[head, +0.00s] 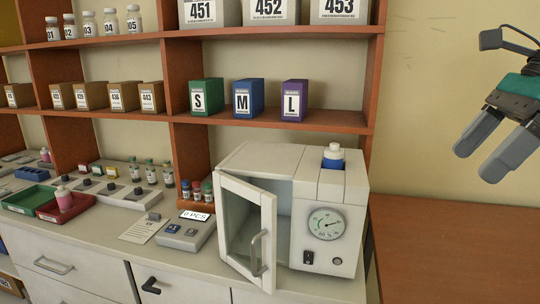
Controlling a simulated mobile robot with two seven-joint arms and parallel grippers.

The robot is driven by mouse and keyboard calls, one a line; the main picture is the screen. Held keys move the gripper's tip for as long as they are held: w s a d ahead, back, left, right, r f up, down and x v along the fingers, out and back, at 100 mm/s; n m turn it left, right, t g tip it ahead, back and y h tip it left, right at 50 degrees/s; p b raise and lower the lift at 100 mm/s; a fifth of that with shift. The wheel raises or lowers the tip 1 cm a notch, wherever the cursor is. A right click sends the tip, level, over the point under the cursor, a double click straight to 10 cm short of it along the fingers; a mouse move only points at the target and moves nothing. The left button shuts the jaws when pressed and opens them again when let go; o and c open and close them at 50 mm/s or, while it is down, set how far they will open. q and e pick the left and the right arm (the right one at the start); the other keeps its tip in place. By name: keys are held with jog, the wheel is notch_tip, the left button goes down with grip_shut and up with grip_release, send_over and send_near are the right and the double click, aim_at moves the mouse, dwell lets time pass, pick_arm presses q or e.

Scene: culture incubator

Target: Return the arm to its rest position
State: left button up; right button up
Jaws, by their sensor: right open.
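My right gripper (477,162) is at the upper right of the head view, in front of the bare wall. Its two grey fingers are apart with nothing between them, and they point down and to the left. It is well clear of the white culture incubator (333,198) on the counter. The incubator door (246,238) stands open toward the left, and the part of the inside that shows looks empty. A bottle with a blue band and white cap (333,156) sits in the top of the incubator. My left gripper is not in view.
A wooden shelf (275,116) with boxes stands behind the counter (190,262). Left of the incubator are a small display device (185,233), vials, a red tray (58,211) and a green tray (28,198). The brown tabletop (450,250) at right is clear.

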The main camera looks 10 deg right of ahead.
jog(key=w+a+f+m+t+y, duration=0.35)
jog(key=a+f+m+y, duration=0.4)
jog(key=a, duration=0.35)
jog(key=w+a+f+m+t+y, duration=0.2)
jog(key=w+a+f+m+y, duration=0.35)
jog(key=a+y, duration=0.35)
notch_tip(320, 180, down, 19)
jog(key=d+m+t+h, duration=0.1)
jog(key=m+t+h, duration=1.15)
jog(key=m, duration=1.15)
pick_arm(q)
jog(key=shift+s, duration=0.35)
pick_arm(e)
jog(key=s+a+f+m+g+h, duration=0.1)
jog(key=s+f+m+g+h, duration=0.6)
jog(key=s+f+g, duration=0.3)
jog(key=s+f+m, duration=0.1)
jog(key=s+f, duration=0.3)
jog(key=f, duration=0.4)
jog(key=shift+s+a+m, duration=0.15)
jog(key=shift+a+m, duration=0.1)
jog(key=shift+m, duration=0.05)
